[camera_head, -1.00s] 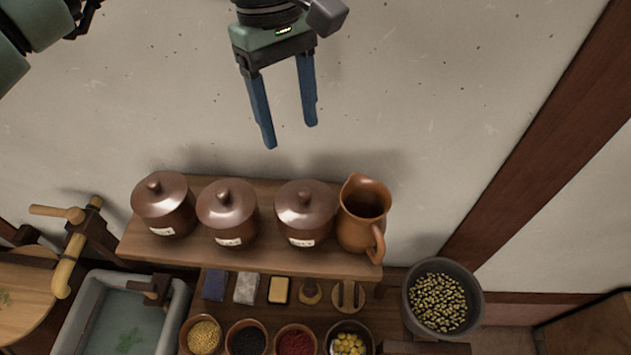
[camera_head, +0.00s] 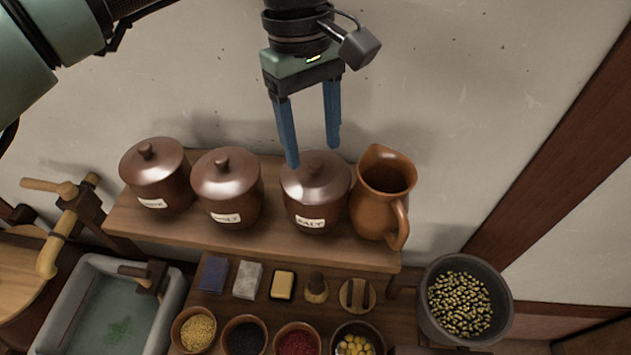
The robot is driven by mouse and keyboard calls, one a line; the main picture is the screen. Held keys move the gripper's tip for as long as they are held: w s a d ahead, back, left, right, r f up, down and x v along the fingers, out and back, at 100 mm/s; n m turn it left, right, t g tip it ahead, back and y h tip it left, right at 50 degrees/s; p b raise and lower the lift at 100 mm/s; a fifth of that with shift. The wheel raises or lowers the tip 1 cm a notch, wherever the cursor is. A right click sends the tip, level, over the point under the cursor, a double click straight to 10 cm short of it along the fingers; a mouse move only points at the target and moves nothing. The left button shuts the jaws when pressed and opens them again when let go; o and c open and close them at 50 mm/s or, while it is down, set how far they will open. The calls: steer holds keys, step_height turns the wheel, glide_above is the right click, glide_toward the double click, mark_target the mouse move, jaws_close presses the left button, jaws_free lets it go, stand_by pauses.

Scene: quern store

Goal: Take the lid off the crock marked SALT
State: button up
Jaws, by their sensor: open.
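Three brown lidded crocks stand in a row on a wooden shelf (camera_head: 250,240). The right one is the crock marked SALT (camera_head: 308,212); its white label reads SALT. Its lid (camera_head: 326,186) is on, with a knob on top partly behind a gripper finger. My gripper (camera_head: 313,157) is open and empty, its blue fingers pointing down at the SALT crock's lid. The left fingertip overlaps the lid in the picture; whether it touches cannot be told. The middle crock (camera_head: 230,203) and left crock (camera_head: 160,188) also have lids on; their labels are hard to read.
An orange-brown jug (camera_head: 378,205) stands close to the right of the SALT crock. Below are several bowls, including one of red powder (camera_head: 297,342), small blocks, a grey basin (camera_head: 60,300) and a pot of beans (camera_head: 425,315). The wall behind is bare.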

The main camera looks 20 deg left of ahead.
mark_target(316, 172)
steer(key=shift+d+f+b, duration=0.2)
steer(key=shift+f+b, duration=0.45)
steer(key=shift+f, duration=0.6)
steer(key=shift+r, duration=0.1)
jaws_close()
